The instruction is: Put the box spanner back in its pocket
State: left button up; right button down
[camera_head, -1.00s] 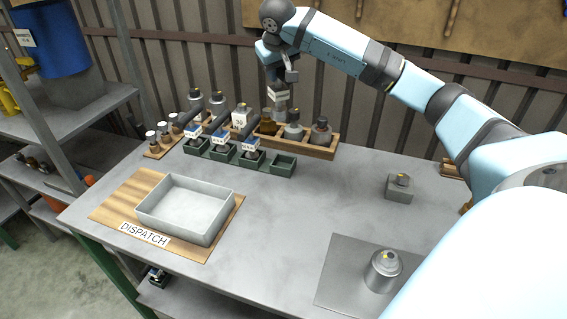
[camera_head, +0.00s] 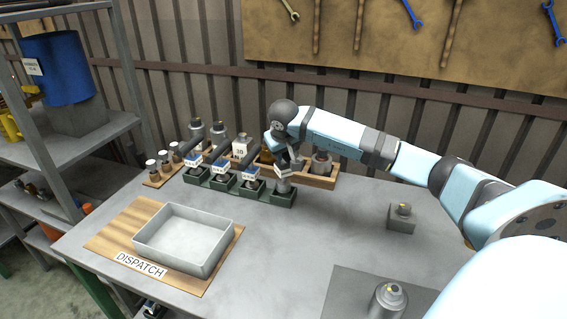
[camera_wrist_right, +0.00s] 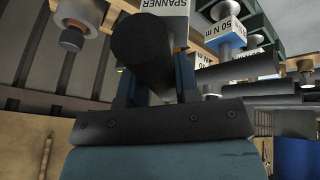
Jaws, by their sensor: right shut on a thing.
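My right gripper (camera_head: 287,165) is shut on the box spanner (camera_head: 284,186), above the rightmost green pocket (camera_head: 289,203). The spanner's lower end is at the pocket's opening; I cannot tell whether it is inside or just above. In the right wrist view the spanner shows as a thick black cylinder (camera_wrist_right: 140,42) with a white label reading SPANNER, between the fingers of my right gripper (camera_wrist_right: 155,82). My left gripper is not in view.
Torque drivers (camera_head: 220,170) with black handles and blue-white labels stand in the other green pockets to the left. A dispatch tray (camera_head: 184,240), a grey block (camera_head: 401,222) and open table lie in front.

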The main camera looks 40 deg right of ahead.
aim_at(283, 165)
jog(key=shift+f, duration=1.9)
jog(key=c, duration=0.8)
grip_release()
jog(key=shift+f, duration=0.1)
jog(key=shift+c, duration=0.2)
jog(key=shift+r, duration=0.3)
jog(key=v, duration=1.2)
jog(key=shift+s+f, duration=0.1)
jog(key=shift+f, duration=0.05)
